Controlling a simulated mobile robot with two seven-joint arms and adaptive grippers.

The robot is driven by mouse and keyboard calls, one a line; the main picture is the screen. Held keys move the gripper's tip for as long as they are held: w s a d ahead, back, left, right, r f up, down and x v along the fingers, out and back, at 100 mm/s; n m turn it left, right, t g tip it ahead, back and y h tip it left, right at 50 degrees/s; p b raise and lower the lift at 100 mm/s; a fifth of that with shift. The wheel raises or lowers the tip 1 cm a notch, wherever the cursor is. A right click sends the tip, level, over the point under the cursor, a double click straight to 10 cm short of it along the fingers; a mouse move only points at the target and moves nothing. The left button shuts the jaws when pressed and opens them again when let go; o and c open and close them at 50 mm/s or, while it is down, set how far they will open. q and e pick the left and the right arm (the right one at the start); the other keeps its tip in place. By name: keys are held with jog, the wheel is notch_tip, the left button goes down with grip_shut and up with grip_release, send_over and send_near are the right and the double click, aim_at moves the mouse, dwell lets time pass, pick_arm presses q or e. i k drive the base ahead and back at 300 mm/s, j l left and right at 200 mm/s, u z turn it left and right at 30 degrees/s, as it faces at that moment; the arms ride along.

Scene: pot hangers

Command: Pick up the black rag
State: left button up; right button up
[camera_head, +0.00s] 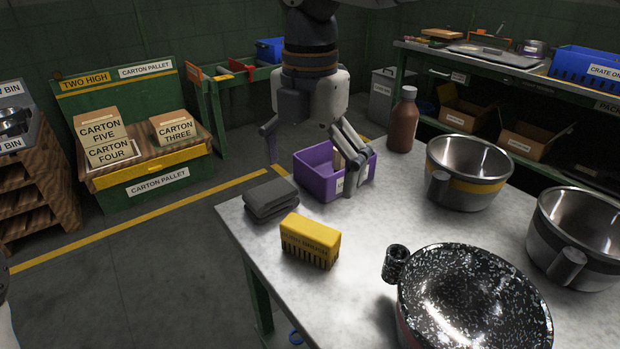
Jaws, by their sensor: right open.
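The black rag (271,198) is a folded dark grey cloth lying on the left corner of the metal worktable, by its edge. My right gripper (311,172) comes down from the top with its fingers spread wide and nothing between them that it grips. One finger is above and behind the rag; the other overlaps the purple bin in the view, and I cannot tell whether it touches it. The gripper is apart from the rag. My left gripper is not in view.
A purple bin (313,182) stands just right of the rag, and a yellow brush (310,239) lies in front. A brown bottle (404,122), a yellow-banded pot (466,188), a steel pot (583,225) and a speckled pot (470,300) stand farther right. Floor lies left of the table.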

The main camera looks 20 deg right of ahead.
aim_at(266, 202)
jog(key=k+j, duration=0.2)
jog(key=k, duration=0.3)
jog(key=k+j, duration=0.25)
jog(key=k, duration=0.25)
